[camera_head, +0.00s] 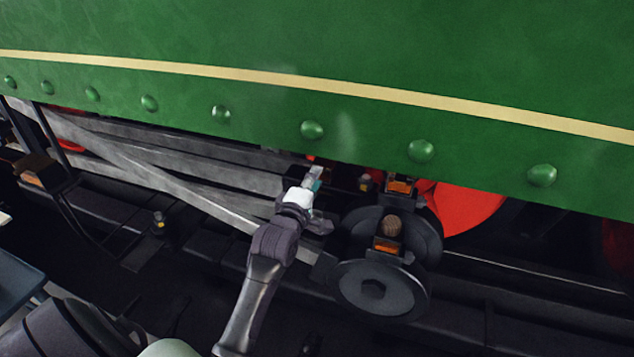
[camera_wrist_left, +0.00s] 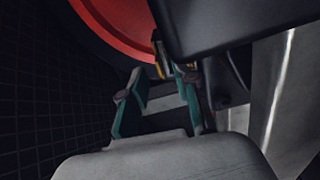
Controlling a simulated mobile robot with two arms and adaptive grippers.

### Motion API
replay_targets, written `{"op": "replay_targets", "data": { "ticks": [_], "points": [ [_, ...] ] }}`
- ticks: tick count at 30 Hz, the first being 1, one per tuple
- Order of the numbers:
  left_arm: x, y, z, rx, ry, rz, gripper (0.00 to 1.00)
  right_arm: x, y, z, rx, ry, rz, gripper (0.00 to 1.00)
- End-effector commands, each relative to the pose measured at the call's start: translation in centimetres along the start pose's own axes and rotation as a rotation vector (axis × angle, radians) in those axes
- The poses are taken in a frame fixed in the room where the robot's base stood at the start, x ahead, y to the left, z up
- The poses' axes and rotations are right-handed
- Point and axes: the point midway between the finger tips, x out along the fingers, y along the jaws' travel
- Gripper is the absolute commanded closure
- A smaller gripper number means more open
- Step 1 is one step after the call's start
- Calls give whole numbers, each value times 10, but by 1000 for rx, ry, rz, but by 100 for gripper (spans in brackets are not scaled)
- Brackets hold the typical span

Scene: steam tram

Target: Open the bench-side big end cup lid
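My left gripper (camera_head: 315,180) reaches in under the green side panel, left of the round crank disc (camera_head: 375,289). In the left wrist view its two teal fingers (camera_wrist_left: 160,78) stand apart with nothing clearly held between them. A small dark and yellow fitting (camera_wrist_left: 161,56) shows just beyond the fingertips, partly hidden. An orange-sided cup with a brown rounded top (camera_head: 391,226) sits above the crank disc, right of the gripper. A similar orange-sided cup (camera_head: 400,186) shows behind it. I cannot tell for sure which cup is the bench-side one. My right gripper is not in view.
The green panel (camera_head: 330,60) with its rivets overhangs the work from above. Grey rods (camera_head: 180,165) run in from the left. A red wheel (camera_head: 465,205) stands behind the crank; red also shows in the left wrist view (camera_wrist_left: 122,22). A dark block (camera_wrist_left: 205,22) is close there.

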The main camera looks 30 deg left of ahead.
Motion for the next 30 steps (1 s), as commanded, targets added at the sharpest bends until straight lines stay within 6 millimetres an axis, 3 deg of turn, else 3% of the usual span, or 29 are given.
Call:
{"op": "replay_targets", "data": {
  "ticks": [6,14,21,30],
  "points": [
    [17,0,0,2,0,1,70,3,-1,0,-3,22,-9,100],
    [18,0,0,2,0,0,70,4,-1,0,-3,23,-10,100],
    [18,0,0,2,0,1,100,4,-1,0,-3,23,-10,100],
    [18,0,0,2,0,0,100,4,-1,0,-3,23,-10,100]
  ]
}}
